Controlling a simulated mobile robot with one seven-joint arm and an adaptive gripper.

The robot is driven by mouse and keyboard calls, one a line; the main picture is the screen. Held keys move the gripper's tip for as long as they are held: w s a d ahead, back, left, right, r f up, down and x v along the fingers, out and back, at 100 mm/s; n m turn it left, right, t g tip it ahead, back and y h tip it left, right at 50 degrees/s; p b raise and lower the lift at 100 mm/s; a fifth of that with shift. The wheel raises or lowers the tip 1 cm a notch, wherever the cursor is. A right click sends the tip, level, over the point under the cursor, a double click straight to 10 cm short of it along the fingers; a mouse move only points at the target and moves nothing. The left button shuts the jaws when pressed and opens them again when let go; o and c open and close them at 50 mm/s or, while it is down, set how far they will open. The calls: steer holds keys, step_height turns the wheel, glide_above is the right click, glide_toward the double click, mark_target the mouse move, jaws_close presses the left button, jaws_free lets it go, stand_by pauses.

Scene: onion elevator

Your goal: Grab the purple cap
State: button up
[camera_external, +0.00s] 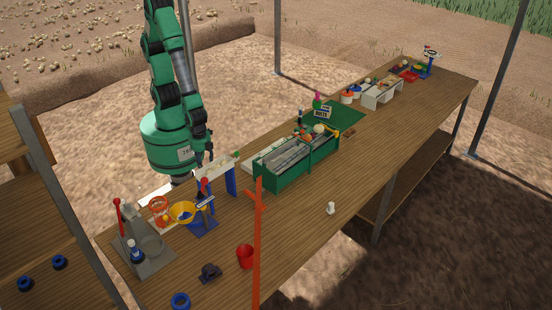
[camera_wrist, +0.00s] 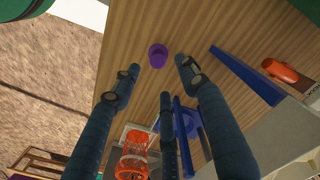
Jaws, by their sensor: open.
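The purple cap (camera_wrist: 157,55) sits on the wooden table top (camera_wrist: 190,25) in the wrist view, near the table's left edge. My gripper (camera_wrist: 158,72) is open, with its dark fingers spread around the cap's place in the picture and nothing between them. I cannot tell how far the fingertips are above the cap. The cap is hidden in that view.
The blue-legged stand (camera_external: 230,180) is close on my gripper's right. An orange basket (camera_external: 159,208) and a yellow bowl (camera_external: 182,213) stand just in front. A green crate (camera_external: 292,180) is farther right. The front of the table near a small white piece (camera_external: 331,208) is mostly clear.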

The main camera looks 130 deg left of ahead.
steer(key=shift+f, duration=1.45)
steer(key=shift+d+f+b, duration=0.1)
steer(key=shift+f+b, duration=0.9)
steer(key=shift+f, duration=1.6)
steer(key=shift+c, duration=0.2)
steer(key=c, duration=1)
